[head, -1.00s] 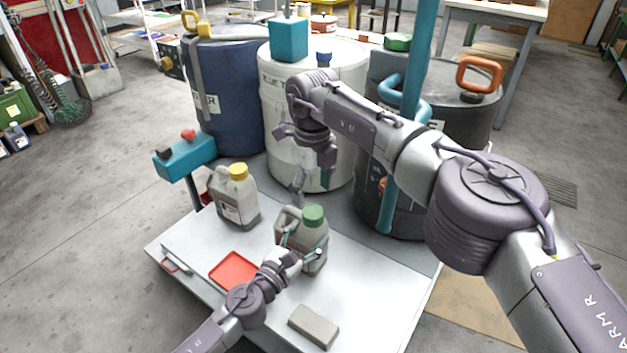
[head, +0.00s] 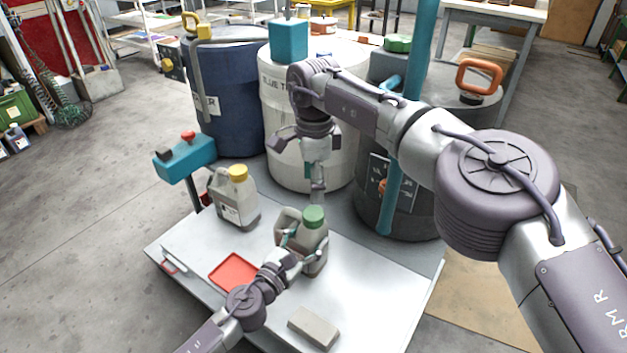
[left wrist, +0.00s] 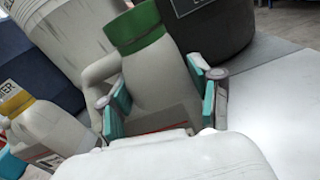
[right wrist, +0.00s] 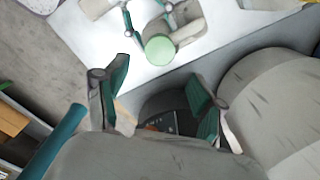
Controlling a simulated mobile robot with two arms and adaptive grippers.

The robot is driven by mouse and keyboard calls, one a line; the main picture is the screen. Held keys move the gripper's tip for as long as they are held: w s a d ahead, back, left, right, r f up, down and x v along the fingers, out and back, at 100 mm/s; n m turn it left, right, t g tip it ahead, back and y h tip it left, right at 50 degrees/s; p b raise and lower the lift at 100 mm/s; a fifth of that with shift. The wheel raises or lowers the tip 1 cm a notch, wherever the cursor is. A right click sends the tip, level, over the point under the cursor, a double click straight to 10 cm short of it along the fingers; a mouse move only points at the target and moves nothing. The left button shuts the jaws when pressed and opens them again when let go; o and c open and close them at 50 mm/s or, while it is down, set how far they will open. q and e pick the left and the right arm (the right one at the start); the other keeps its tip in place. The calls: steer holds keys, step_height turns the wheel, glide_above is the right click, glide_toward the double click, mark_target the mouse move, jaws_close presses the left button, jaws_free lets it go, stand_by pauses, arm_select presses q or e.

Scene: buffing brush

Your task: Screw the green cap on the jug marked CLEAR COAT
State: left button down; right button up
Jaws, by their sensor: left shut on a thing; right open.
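The grey jug (head: 313,244) stands upright on the white table, with the green cap (head: 314,216) on its neck. In the left wrist view the cap (left wrist: 138,30) sits on top of the jug, slightly tilted in the picture; I cannot tell how tight it is. The label is too hidden to read. My left gripper (head: 300,246) is shut around the jug's body, its teal pads on both sides of the jug (left wrist: 158,85). My right gripper (right wrist: 162,88) is open and empty, above and behind the jug, with the cap (right wrist: 159,49) apart from its fingers.
A jug with a yellow cap (head: 236,200) stands left on the table. A red tray (head: 238,272) and a grey block (head: 313,327) lie near the front. A blue drum (head: 230,105), a white drum (head: 285,120) and a dark drum (head: 410,200) stand behind. The table's right side is clear.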

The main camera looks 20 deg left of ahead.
mark_target(313, 213)
arm_select(q)
steer(key=shift+f, duration=0.1)
arm_select(e)
step_height(313, 213, down, 8)
steer(key=shift+f, duration=0.1)
stand_by(0.3)
steer(key=c, duration=1.2)
steer(key=m, duration=1.2)
steer(key=o, duration=1.4)
steer(key=shift+c, duration=0.2)
